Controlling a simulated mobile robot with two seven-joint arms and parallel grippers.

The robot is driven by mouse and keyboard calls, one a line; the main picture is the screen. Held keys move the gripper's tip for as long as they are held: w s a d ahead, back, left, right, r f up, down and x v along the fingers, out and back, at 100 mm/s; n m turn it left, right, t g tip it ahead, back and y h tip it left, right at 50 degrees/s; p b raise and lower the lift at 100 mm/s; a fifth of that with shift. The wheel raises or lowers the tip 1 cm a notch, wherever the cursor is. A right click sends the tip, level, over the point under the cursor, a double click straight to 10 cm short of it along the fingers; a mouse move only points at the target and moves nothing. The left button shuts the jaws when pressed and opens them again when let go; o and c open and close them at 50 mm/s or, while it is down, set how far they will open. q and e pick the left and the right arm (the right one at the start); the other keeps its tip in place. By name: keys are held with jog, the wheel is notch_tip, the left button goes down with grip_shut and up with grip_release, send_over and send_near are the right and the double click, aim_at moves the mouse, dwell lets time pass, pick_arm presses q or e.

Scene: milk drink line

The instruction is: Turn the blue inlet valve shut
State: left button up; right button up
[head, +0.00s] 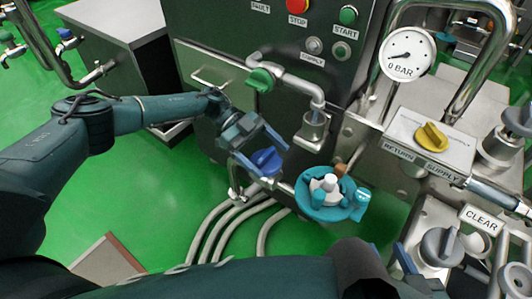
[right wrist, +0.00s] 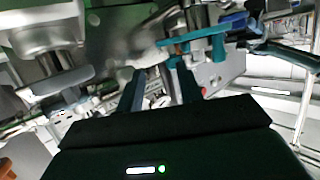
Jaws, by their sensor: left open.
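The blue inlet valve handle (head: 266,161) is on the pipework low on the front of the dark cabinet in the head view. My left gripper (head: 262,150) is open, with its two blue-tipped fingers on either side of the blue handle. I cannot tell whether they touch it. My right gripper (right wrist: 160,92) is open and empty in the right wrist view, with a clear gap between its dark fingers. In the head view only part of it shows, at the lower right.
A green valve (head: 261,80) sits above the blue one. A teal round vessel (head: 325,214) with a white top stands to the right. A yellow supply/return valve (head: 431,137) and a gauge reading near 0 bar (head: 407,54) are further right. Hoses (head: 225,215) run below.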

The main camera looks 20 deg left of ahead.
pick_arm(q)
jog(key=b+v, duration=0.3)
jog(key=v, duration=1)
pick_arm(e)
jog(key=shift+w+a+f+n, duration=0.15)
jog(key=shift+a+f+n, duration=0.05)
jog(key=shift+f, duration=0.35)
jog(key=shift+w+a+f+n, duration=0.1)
jog(key=shift+a+f+n, duration=0.15)
jog(key=shift+f, duration=0.25)
jog(key=shift+w+a+f+n, duration=0.15)
jog(key=shift+a+f, duration=0.05)
jog(key=shift+f, duration=0.35)
pick_arm(q)
jog(key=shift+a, duration=0.1)
